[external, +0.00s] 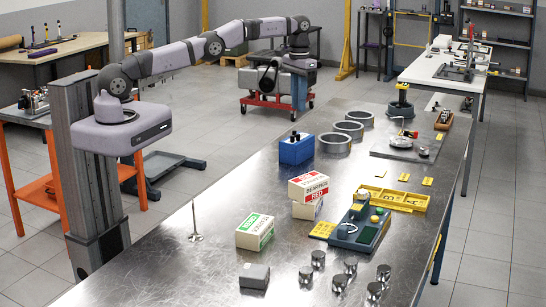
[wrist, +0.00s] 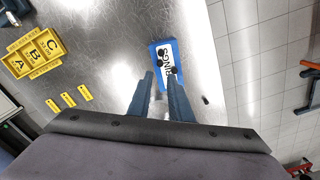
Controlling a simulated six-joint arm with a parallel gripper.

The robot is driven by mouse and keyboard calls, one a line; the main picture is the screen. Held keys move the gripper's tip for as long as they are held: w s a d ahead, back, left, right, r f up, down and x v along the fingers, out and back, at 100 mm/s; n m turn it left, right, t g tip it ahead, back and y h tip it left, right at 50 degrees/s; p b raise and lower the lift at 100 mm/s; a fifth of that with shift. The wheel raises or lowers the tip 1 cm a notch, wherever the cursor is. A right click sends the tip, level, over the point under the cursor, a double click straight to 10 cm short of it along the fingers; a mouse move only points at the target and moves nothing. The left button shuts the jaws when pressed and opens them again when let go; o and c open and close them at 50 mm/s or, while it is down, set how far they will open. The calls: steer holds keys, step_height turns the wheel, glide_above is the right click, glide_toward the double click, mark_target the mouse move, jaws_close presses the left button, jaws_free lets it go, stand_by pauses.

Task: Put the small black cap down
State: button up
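A blue box labelled RINGS (wrist: 163,80) stands on the metal table, and it also shows in the external view (external: 296,152). Small black pieces (wrist: 173,70) sit on its top. Another small black piece (wrist: 205,100), maybe the cap, lies on the table right of the box in the wrist view, near the edge; I cannot see it in the external view. My gripper (wrist: 160,75) points down above the table, also seen in the external view (external: 299,108). Its two blue fingers are apart, and I make out nothing held between them.
A yellow tray (wrist: 34,53) and yellow tags (wrist: 68,99) lie to the left in the wrist view. Grey rings (external: 334,143), bearing boxes (external: 255,232) and metal pistons (external: 340,282) stand on the table.

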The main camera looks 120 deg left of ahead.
steer(key=shift+r+p, duration=0.8)
steer(key=shift+r, duration=0.35)
steer(key=w+d+r+m, duration=0.3)
steer(key=w+d, duration=0.5)
steer(key=d, duration=0.5)
steer(key=s+d+m, duration=0.1)
steer(key=d+m, duration=0.2)
steer(key=d, duration=1.2)
steer(key=s+d+f+m, duration=0.2)
steer(key=s+d+m, duration=0.1)
steer(key=s+d, duration=0.7)
steer(key=s+d+f+m, duration=0.3)
steer(key=s+d, duration=0.6)
steer(key=s, duration=0.1)
steer(key=shift+d, duration=0.4)
